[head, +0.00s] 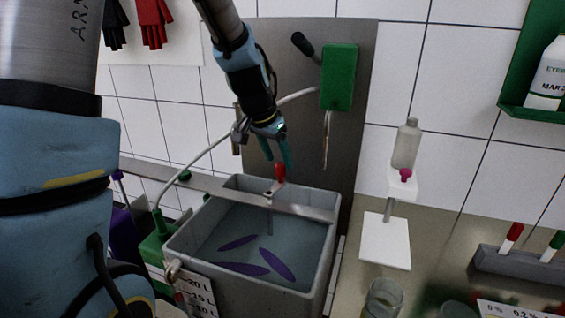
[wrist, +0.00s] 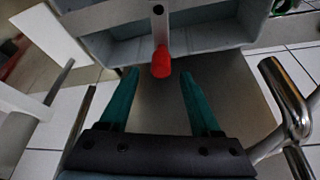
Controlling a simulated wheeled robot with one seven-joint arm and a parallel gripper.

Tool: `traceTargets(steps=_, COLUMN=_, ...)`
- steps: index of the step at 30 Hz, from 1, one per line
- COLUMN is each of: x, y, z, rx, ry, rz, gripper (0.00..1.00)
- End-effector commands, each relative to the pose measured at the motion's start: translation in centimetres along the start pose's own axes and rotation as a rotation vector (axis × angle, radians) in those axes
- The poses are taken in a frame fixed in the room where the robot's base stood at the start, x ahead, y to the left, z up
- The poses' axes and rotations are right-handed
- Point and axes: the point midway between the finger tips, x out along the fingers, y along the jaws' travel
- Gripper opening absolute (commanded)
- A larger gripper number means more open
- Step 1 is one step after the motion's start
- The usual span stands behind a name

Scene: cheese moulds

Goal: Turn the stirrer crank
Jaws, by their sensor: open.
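The stirrer crank has a red handle (head: 280,172) on a short pale arm, mounted on a metal bar (head: 305,211) that crosses a grey vat (head: 333,240). A thin shaft goes down from the bar into the vat. My gripper (head: 278,157) is open, pointing down just above the red handle. In the wrist view the red handle (wrist: 161,62) shows between the tips of the two teal fingers (wrist: 160,76), with a gap on each side. Neither finger visibly touches it. Several purple oval shapes (head: 278,264) show in the vat.
A green box (head: 339,77) with a black lever and a hanging probe is on the metal panel behind the vat. A clear bottle (head: 407,145) on a white stand is to the right. A glass beaker (head: 383,299) and a rack with red and green handled items (head: 525,264) are also there.

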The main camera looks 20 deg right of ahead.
Motion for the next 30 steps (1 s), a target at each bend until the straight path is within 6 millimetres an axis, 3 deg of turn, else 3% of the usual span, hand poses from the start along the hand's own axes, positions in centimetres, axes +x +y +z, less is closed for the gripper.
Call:
traceTargets(steps=9, x=3.4, y=0.0, z=0.0, rx=0.001, ry=-0.001, rz=0.0, gripper=0.64)
traceTargets(steps=20, x=3.8, y=0.0, z=0.0, rx=0.001, ry=0.0, rz=0.0, gripper=0.64)
traceTargets(steps=30, x=3.8, y=0.0, z=0.0, rx=0.001, ry=0.0, rz=0.0, gripper=0.26)
